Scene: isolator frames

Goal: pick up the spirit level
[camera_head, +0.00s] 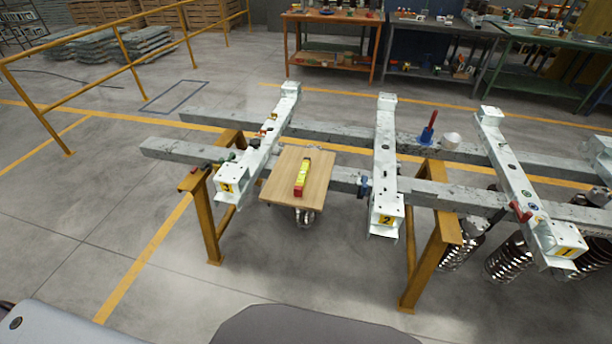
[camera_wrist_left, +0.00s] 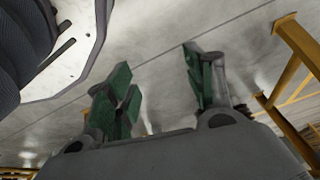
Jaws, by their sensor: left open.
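My left gripper (camera_wrist_left: 160,90) shows only in the left wrist view. Its green-padded fingers are spread apart with nothing between them, and grey floor lies behind them. The level is not visible in the wrist view. My right gripper is in neither view.
White beams marked 3 (camera_head: 228,186) and 2 (camera_head: 386,218) flank the board. They rest on long grey rails (camera_head: 165,149) over yellow trestles (camera_head: 206,228). A blue-and-red tool (camera_head: 428,131) and white cup (camera_head: 451,141) stand to the right. Floor in front is clear.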

